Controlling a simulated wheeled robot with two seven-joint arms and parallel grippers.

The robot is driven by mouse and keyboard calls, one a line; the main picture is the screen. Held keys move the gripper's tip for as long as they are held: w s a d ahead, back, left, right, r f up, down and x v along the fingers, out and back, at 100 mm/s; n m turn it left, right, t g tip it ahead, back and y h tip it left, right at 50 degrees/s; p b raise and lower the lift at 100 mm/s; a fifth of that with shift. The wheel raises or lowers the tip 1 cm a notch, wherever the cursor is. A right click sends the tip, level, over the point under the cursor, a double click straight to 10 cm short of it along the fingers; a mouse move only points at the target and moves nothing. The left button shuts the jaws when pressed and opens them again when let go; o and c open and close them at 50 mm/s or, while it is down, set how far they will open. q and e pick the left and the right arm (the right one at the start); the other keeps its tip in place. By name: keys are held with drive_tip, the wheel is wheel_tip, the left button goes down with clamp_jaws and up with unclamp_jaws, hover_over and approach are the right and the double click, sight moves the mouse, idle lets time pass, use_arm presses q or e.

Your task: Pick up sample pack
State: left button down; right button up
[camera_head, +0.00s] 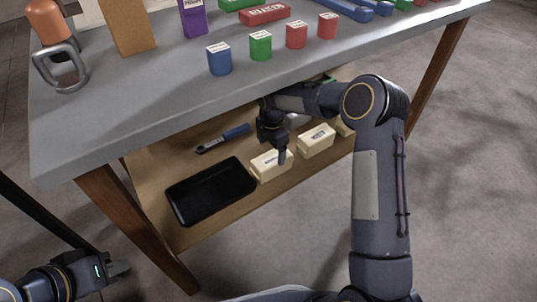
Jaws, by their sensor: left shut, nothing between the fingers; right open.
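Cream packs with dark-lettered labels sit in a row on the lower wooden shelf; I cannot read which is the sample pack. The nearest cream pack (267,168) lies right of a black tray. A second cream pack (316,143) lies further right, and a third is partly hidden behind my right arm. My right gripper (281,155) points down at the nearest pack, its fingers at or just above it; I cannot tell whether they touch it. It is open. My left gripper (122,264) is shut and empty, low at the left, away from the shelf.
The shelf (160,160) lies under a grey tabletop (130,115), whose edge and wooden legs bound the reach. The black tray (210,190) and a blue-handled tool (225,138) share the shelf. Small blue, green and red blocks stand on the tabletop.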

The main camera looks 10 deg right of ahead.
sight(272, 158)
drive_tip(key=shift+w+f, duration=0.15)
drive_tip(key=shift+f, duration=0.3)
drive_tip(key=shift+f+b, duration=0.6)
drive_tip(key=shift+f, duration=0.35)
wheel_tip(272, 158, down, 4)
drive_tip(key=shift+d+f+b, duration=0.1)
drive_tip(key=shift+d+b, duration=0.05)
drive_tip(key=shift+b, duration=1.1)
drive_tip(key=shift+w+f, duration=0.1)
drive_tip(key=shift+f, duration=0.35)
drive_tip(key=shift+r, duration=0.1)
drive_tip(key=c, duration=1.4)
